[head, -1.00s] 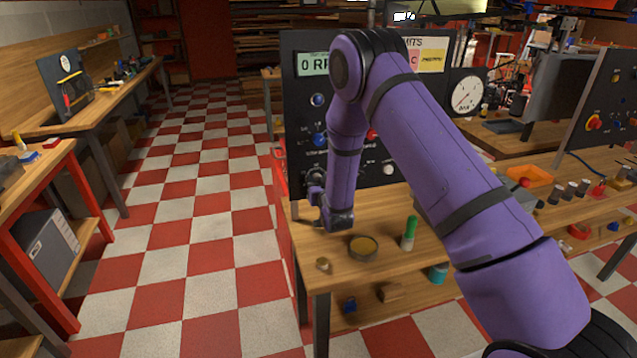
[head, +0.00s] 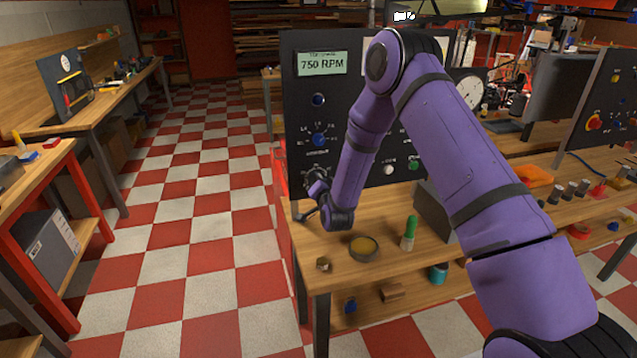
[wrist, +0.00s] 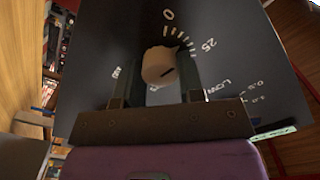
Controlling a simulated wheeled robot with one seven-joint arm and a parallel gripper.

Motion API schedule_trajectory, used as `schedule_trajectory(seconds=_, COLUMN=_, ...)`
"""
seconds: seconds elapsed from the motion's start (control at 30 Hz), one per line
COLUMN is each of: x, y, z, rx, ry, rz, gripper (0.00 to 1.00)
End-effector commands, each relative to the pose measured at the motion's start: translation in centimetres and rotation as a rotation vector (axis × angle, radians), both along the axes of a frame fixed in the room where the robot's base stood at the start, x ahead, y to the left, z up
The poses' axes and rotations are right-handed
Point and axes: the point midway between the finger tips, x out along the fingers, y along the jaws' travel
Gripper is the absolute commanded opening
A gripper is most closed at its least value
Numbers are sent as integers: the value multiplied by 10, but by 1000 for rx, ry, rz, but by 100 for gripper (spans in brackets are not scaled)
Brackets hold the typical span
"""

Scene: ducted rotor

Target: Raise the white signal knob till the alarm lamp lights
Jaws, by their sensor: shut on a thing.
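My gripper (wrist: 162,72) is shut on this knob. In the head view my gripper (head: 318,183) is at the panel's lower left, where it mostly hides the knob. The display (head: 322,63) at the panel's top left reads 750 RPM. A round dark blue lens (head: 318,100) sits below it; I cannot tell which lamp is the alarm, and my arm covers part of the panel.
A blue selector knob (head: 319,140) is just above my gripper, and a white button (head: 388,170) is to the right. A round bowl (head: 363,248), a green-topped bottle (head: 409,233) and a small nut (head: 323,264) stand on the bench. The checkered floor at left is clear.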

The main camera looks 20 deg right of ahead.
Motion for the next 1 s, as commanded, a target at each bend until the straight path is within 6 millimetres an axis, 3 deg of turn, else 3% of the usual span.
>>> schedule_trajectory(seconds=0.5, x=0, y=-1, z=-1, rx=335, ry=1, rz=-1, gripper=12)
schedule_trajectory(seconds=1.0, x=0, y=-1, z=-1, rx=396, ry=1, rz=-1, gripper=12)
